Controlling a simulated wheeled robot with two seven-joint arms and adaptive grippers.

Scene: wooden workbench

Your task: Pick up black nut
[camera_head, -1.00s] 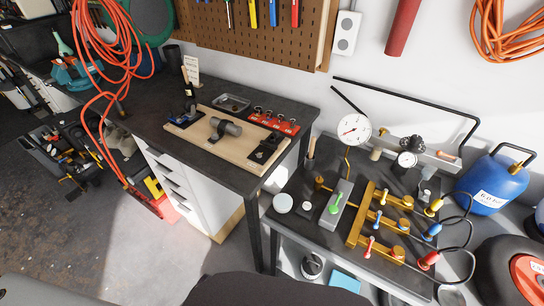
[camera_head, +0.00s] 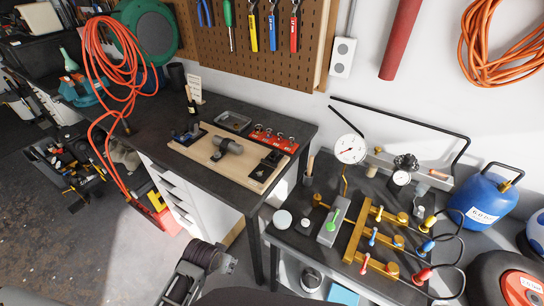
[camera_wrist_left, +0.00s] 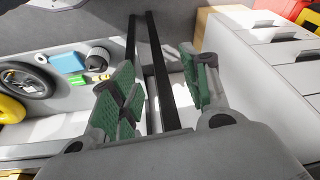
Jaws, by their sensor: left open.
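I cannot single out a black nut for certain at this size. A light wooden board (camera_head: 241,178) lies on the dark workbench (camera_head: 151,125). It carries a grey cylindrical part (camera_head: 228,146), a black block (camera_head: 265,168) and a small blue and black fixture (camera_head: 188,133). A red holder (camera_head: 293,148) with several small metal pieces stands behind the board. My left gripper (camera_wrist_left: 157,92) is open and empty, its green pads apart, below bench height near the drawers. Part of my left arm (camera_head: 195,272) shows at the bottom of the head view. My right gripper is not in view.
A grey metal tray (camera_head: 233,121) sits behind the board. White drawers (camera_head: 211,212) stand under the bench. A lower bench at right holds a brass manifold (camera_head: 356,237) and a gauge (camera_head: 350,149). The bench's left part has some free room.

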